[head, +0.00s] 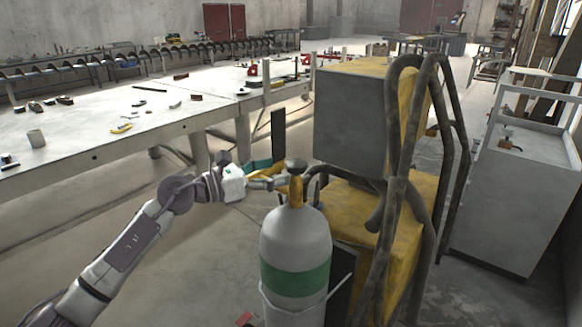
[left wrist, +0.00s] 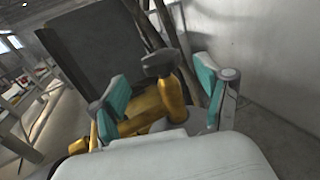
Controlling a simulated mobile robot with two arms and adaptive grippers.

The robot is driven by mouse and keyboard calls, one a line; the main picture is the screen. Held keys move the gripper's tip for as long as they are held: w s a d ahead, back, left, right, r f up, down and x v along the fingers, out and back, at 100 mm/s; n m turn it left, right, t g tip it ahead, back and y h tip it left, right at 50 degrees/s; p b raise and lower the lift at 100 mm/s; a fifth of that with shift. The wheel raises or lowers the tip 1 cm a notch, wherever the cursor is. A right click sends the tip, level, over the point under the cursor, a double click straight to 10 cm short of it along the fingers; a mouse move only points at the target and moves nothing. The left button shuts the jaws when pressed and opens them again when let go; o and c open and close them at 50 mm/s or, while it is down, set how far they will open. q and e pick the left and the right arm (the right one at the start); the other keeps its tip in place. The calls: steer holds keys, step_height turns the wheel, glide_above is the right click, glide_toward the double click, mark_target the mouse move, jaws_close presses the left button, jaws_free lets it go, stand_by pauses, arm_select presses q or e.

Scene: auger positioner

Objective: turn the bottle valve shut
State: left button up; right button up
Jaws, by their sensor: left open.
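The gas bottle (head: 296,248) stands upright, white-grey with a green band. Its brass-yellow valve body (head: 296,188) carries a dark round valve knob (head: 296,164) on top. In the left wrist view the knob (left wrist: 159,63) and the yellow valve body (left wrist: 177,98) show between the fingers. My left gripper (head: 270,178) comes in from the left at valve height. In the left wrist view its teal-padded fingers (left wrist: 163,80) are apart, one on each side of the valve. I see no clear contact with the knob. My right gripper is not in view.
A yellow and grey machine (head: 352,118) with dark bent tubes (head: 396,180) stands close behind and right of the bottle. A long workbench (head: 90,135) with scattered tools fills the left. A grey cabinet (head: 515,205) stands at the right. Bare floor lies left of the bottle.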

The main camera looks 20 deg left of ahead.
arm_select(q)
steer(key=v, duration=0.6)
stand_by(0.3)
